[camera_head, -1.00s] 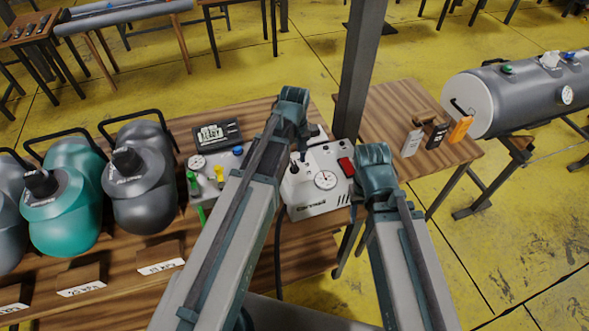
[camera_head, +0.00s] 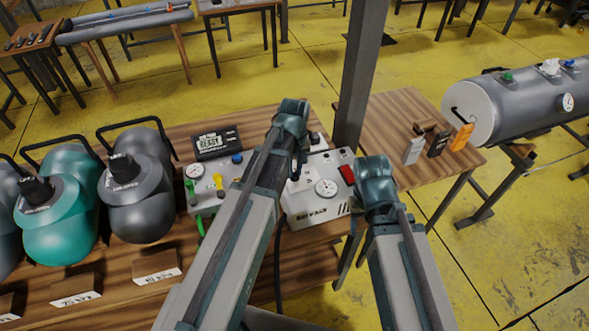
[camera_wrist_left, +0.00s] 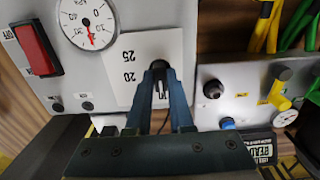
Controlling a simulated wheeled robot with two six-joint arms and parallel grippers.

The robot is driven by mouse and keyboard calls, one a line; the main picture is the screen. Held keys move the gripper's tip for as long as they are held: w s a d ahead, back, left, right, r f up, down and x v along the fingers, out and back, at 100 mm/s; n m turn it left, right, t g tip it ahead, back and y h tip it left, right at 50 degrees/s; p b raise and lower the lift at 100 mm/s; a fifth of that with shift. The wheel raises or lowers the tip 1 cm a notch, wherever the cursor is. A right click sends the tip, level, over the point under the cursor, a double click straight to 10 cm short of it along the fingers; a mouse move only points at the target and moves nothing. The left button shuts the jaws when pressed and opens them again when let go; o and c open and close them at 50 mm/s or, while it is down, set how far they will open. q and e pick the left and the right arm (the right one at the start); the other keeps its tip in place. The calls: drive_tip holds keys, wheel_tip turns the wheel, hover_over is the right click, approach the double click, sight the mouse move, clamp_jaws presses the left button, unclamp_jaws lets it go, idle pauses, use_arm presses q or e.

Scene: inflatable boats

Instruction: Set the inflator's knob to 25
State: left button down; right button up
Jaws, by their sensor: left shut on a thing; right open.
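The inflator (camera_head: 318,205) is a pale box with a round gauge and a red switch (camera_head: 347,174), on the wooden bench. In the left wrist view its panel shows upside down, with the gauge (camera_wrist_left: 87,20) and a white dial plate (camera_wrist_left: 128,58) marked 20 and 25. My left gripper (camera_wrist_left: 160,78) is shut on the dark knob (camera_wrist_left: 159,65), just beside these numbers. The fingers hide most of the knob, and its pointer cannot be read. My right gripper (camera_head: 376,168) is to the right of the inflator, apart from it; its fingers barely show.
A second valve box (camera_head: 205,193) with yellow and green levers stands left of the inflator, a black display (camera_head: 217,142) behind it. Dark and teal tanks (camera_head: 140,185) stand further left. A post (camera_head: 358,75) rises behind the inflator. A side table (camera_head: 400,115) stands right.

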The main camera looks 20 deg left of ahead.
use_arm(q)
drive_tip(key=m, duration=0.7)
drive_tip(key=shift+m, duration=0.4)
drive_tip(key=m, duration=1.1)
drive_tip(key=shift+m, duration=2.5)
